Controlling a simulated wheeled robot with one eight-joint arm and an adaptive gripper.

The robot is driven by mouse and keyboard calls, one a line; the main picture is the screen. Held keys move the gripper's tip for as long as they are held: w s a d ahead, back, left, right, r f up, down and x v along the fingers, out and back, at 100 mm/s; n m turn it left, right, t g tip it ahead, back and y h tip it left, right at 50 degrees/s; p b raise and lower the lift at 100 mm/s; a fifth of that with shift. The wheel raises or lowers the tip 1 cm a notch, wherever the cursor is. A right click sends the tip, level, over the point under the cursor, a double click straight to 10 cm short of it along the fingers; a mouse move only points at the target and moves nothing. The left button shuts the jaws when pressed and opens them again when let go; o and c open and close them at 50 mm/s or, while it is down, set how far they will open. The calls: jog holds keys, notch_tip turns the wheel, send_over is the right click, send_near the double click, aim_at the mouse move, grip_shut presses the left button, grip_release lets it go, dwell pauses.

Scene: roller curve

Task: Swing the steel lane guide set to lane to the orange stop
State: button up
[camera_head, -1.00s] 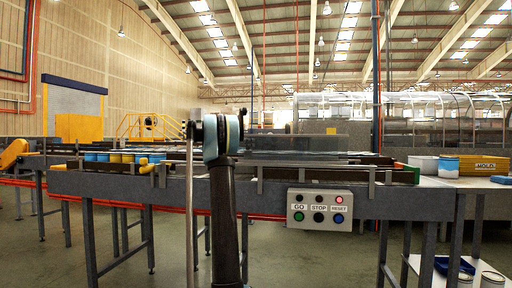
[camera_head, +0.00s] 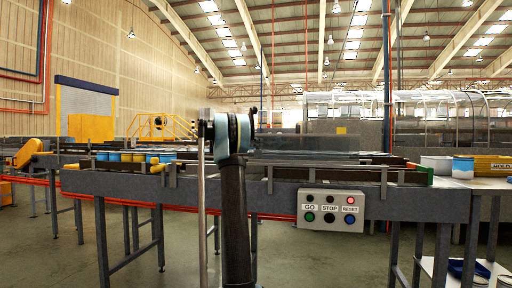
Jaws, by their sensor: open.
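My arm (camera_head: 235,190) stands upright in the middle of the head view, with a pale blue joint band near its top. It covers part of the roller conveyor (camera_head: 390,203) behind it. My gripper cannot be made out; no fingertips show. I cannot pick out the steel lane guide for certain among the thin rails on the conveyor's top. A yellow-orange rounded piece (camera_head: 160,168) sits at the conveyor's near left edge. I cannot tell if it is the orange stop.
Blue and yellow cans (camera_head: 127,157) stand in a row at the conveyor's left. A control box (camera_head: 331,209) with GO, STOP and RESET buttons hangs on its front. A side table at right holds cans and a yellow HOLD bin (camera_head: 492,166). Floor is open at lower left.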

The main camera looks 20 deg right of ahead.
jog(key=v, duration=1)
jog(key=shift+a, duration=0.1)
